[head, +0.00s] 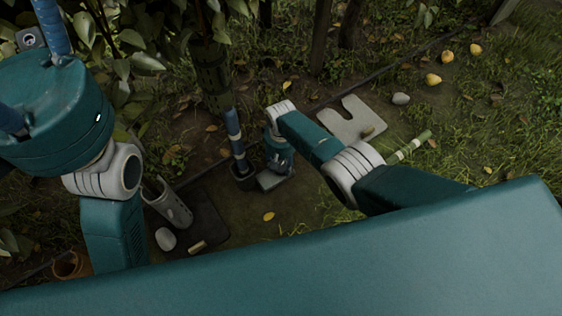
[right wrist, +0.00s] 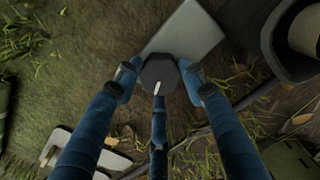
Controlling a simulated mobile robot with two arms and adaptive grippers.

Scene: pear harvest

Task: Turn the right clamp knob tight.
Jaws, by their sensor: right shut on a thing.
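The clamp knob (right wrist: 157,74) is dark and many-sided with a white mark, in the middle of the right wrist view. My right gripper (right wrist: 160,76) has its blue fingers closed around it, one on each side and one below. A grey metal plate (right wrist: 190,35) lies by the knob. My left gripper (head: 45,95) is raised at the left edge, and its fingertips are out of frame.
A notched pale plate (head: 352,120) and a green stake (head: 408,147) lie right of the right gripper. Yellow pears (head: 447,56) lie on the grass at the upper right.

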